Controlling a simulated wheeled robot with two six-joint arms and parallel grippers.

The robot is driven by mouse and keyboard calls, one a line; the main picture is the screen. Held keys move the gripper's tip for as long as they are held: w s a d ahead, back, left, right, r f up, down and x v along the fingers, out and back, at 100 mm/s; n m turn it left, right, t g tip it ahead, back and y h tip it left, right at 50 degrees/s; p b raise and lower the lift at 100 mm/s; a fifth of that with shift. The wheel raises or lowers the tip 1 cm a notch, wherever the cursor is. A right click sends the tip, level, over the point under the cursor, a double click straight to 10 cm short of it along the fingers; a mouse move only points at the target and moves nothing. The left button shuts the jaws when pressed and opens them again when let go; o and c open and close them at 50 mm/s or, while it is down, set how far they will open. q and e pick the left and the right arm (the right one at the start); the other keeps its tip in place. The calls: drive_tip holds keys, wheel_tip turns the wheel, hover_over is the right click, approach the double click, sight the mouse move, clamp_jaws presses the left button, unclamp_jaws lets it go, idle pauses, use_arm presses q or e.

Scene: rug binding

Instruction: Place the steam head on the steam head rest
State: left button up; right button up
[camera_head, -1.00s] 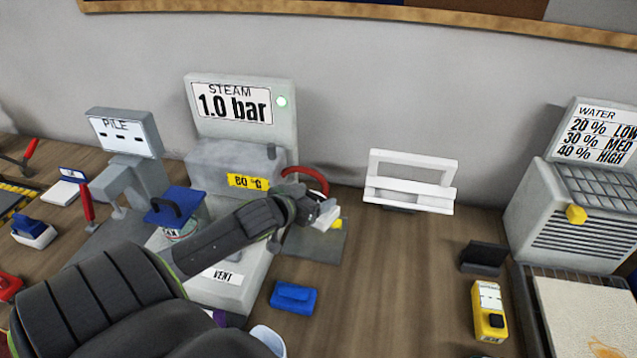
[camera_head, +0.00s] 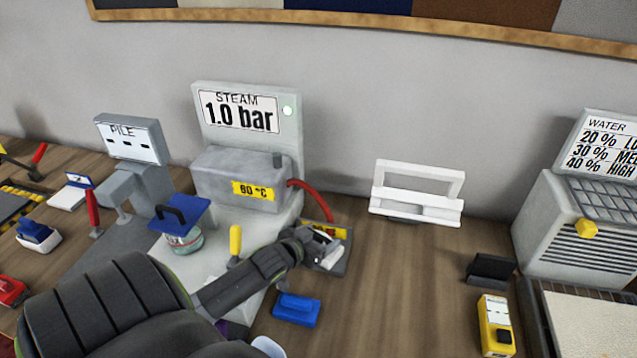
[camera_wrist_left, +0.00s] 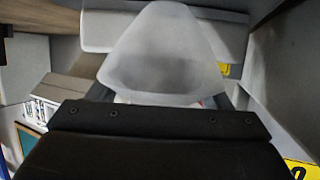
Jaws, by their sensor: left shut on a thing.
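My left gripper (camera_head: 318,240) is shut on the steam head, a pale grey-white, cone-like piece that fills the middle of the left wrist view (camera_wrist_left: 162,58). In the head view only a small light part of it shows at the fingers. A red hose (camera_head: 318,200) runs from the steam unit (camera_head: 240,170) towards the gripper. The steam head rest seems to be the dark plate (camera_head: 340,262) with a yellow strip (camera_head: 335,229) at its back. The gripper is over this plate and hides much of it. Whether the head touches it cannot be told. My right gripper is not in view.
A yellow-handled lever (camera_head: 235,241) stands left of the gripper. A blue block (camera_head: 296,309) lies in front. A white frame-like stand (camera_head: 416,192) is behind to the right. The wooden bench (camera_head: 410,280) is clear between the plate and the yellow device (camera_head: 495,322).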

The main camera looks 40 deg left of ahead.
use_arm(q)
drive_tip(key=o, duration=1.3)
drive_tip(key=shift+f, duration=0.1)
drive_tip(key=shift+o, duration=0.2)
drive_tip(key=shift+s, duration=0.15)
drive_tip(key=v, duration=0.7)
drive_tip(key=shift+r+b, duration=0.25)
drive_tip(key=shift+b, duration=0.05)
drive_tip(key=shift+s, duration=0.15)
